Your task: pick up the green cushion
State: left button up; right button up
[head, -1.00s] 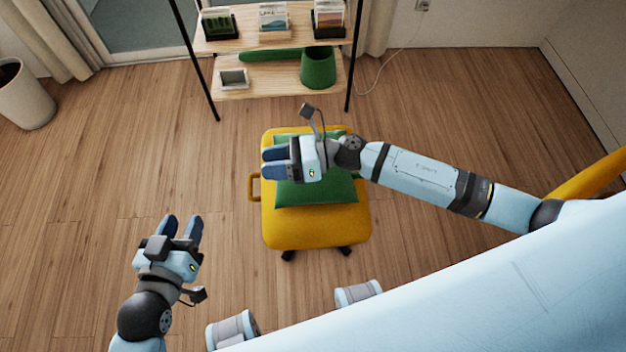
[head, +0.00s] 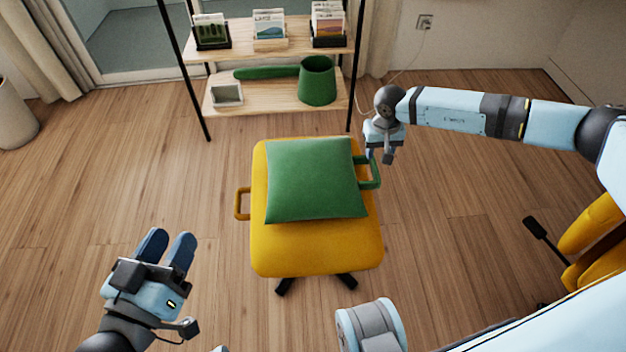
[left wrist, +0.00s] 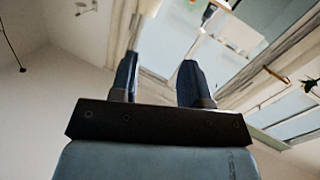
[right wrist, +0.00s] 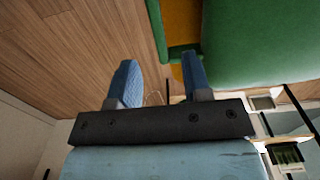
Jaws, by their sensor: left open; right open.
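The green cushion (head: 315,180) lies flat on the yellow seat (head: 310,256). A green loop (head: 372,171) sticks out from its right side. My right gripper (head: 373,154) is open and empty at that loop, pointing down beside the seat. In the right wrist view, the cushion (right wrist: 262,40) is at upper right and the loop (right wrist: 182,52) is close to the right-hand finger. I cannot tell whether they touch. My left gripper (head: 167,243) is open and empty, left of the seat and apart from it. The left wrist view does not show the cushion.
A shelf (head: 265,101) behind the seat holds a green pot (head: 317,81), a grey tray (head: 227,95) and card boxes. A yellow handle (head: 242,203) sticks out on the seat's left. Wooden floor is clear left of the seat.

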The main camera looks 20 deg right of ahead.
aim_at(376, 168)
notch_tip(376, 168, down, 3)
jog(key=shift+f+b, duration=0.1)
jog(key=shift+b, duration=0.25)
jog(key=shift+f+b, duration=0.35)
jog(key=shift+f, duration=0.15)
notch_tip(376, 168, down, 4)
jog(key=shift+d+r+b, duration=0.1)
jog(key=shift+d+b, duration=0.05)
jog(key=shift+b, duration=0.95)
jog(key=shift+f, duration=0.2)
jog(key=shift+r, duration=0.1)
pick_arm(q)
jog(key=shift+w+a+f+m, duration=0.2)
jog(key=shift+w+f+m, duration=0.15)
jog(key=shift+f+m, duration=0.1)
jog(key=shift+w+a+f+m, duration=0.15)
jog(key=shift+w+f+m, duration=0.15)
jog(key=shift+f+m, duration=0.15)
pick_arm(e)
grip_shut()
